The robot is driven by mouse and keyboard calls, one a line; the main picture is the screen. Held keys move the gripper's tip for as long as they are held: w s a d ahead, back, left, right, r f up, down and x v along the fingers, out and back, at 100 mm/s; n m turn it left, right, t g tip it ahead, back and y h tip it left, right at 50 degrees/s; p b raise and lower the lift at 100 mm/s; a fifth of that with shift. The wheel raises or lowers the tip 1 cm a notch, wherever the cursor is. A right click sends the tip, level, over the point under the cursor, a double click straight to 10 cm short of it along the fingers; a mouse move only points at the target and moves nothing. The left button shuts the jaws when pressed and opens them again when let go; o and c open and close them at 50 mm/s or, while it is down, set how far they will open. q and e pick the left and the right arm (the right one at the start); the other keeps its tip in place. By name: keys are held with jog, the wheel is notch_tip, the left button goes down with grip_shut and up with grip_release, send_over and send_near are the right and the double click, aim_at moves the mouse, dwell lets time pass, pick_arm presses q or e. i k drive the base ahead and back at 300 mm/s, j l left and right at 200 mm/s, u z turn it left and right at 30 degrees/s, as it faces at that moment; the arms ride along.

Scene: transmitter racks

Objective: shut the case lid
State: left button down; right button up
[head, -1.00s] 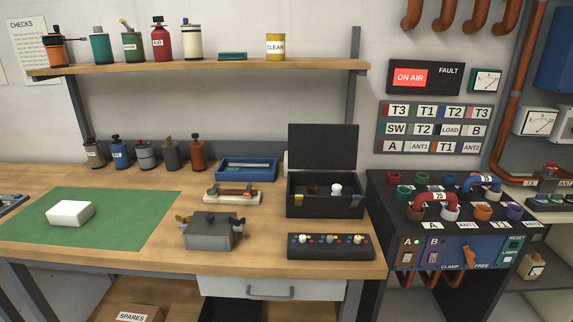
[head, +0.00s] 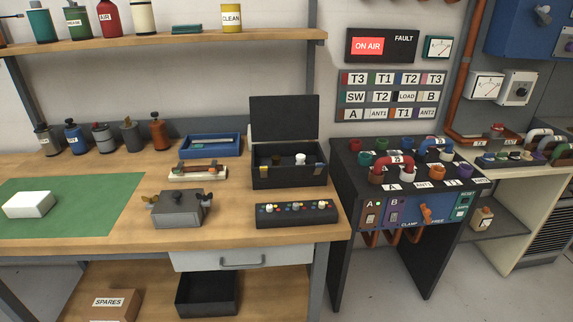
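The black case (head: 290,177) stands on the wooden workbench, towards its right end. Its lid (head: 284,119) is open and stands nearly upright at the back of the case. A white-topped piece (head: 300,159) and a dark piece show inside the case. Neither of my grippers is in the head view.
A black strip with coloured knobs (head: 297,215) lies in front of the case. A grey metal box (head: 179,209) and a blue tray (head: 211,146) are to its left. The black patch console (head: 343,170) stands right of the bench. Floor (head: 390,290) in front is clear.

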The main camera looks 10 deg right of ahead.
aim_at(279, 117)
jog(key=k, duration=0.65)
jog(key=u, duration=2.4)
jog(key=k+l, duration=0.1)
jog(key=l, duration=0.45)
jog(key=k+l, duration=0.1)
jog(key=l, duration=0.45)
jog(key=k+l, duration=0.1)
jog(key=l, duration=0.4)
jog(key=k+l, duration=0.1)
jog(key=l, duration=0.45)
jog(key=k+l, duration=0.1)
jog(key=l, duration=0.45)
jog(key=k+l, duration=0.1)
jog(key=l, duration=0.45)
